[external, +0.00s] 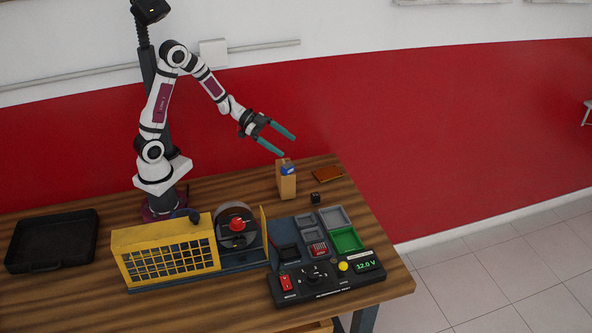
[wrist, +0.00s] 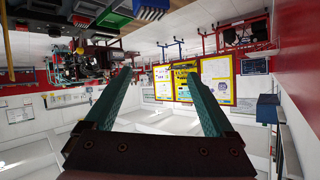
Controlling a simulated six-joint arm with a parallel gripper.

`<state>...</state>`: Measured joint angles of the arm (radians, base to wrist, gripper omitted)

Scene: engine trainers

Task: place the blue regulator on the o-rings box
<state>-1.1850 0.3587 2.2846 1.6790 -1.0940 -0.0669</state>
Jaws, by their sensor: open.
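My gripper (external: 288,146) is open and empty, its two teal fingers pointing right and slightly down. It is up in the air above a tall tan box (external: 287,187) that stands upright near the table's back edge. A small blue piece (external: 288,169) shows at the top of this box. It looks like the blue regulator, but I cannot tell it from a printed label. I cannot read whether the tan box is the o-rings box. In the wrist view my gripper (wrist: 158,76) has nothing between its fingers.
A small black cube (external: 315,197) and a flat orange-brown piece (external: 327,174) lie right of the tan box. A control panel with trays (external: 335,215) and a yellow grille unit (external: 165,252) stand in front. A black tray (external: 52,226) lies at the left.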

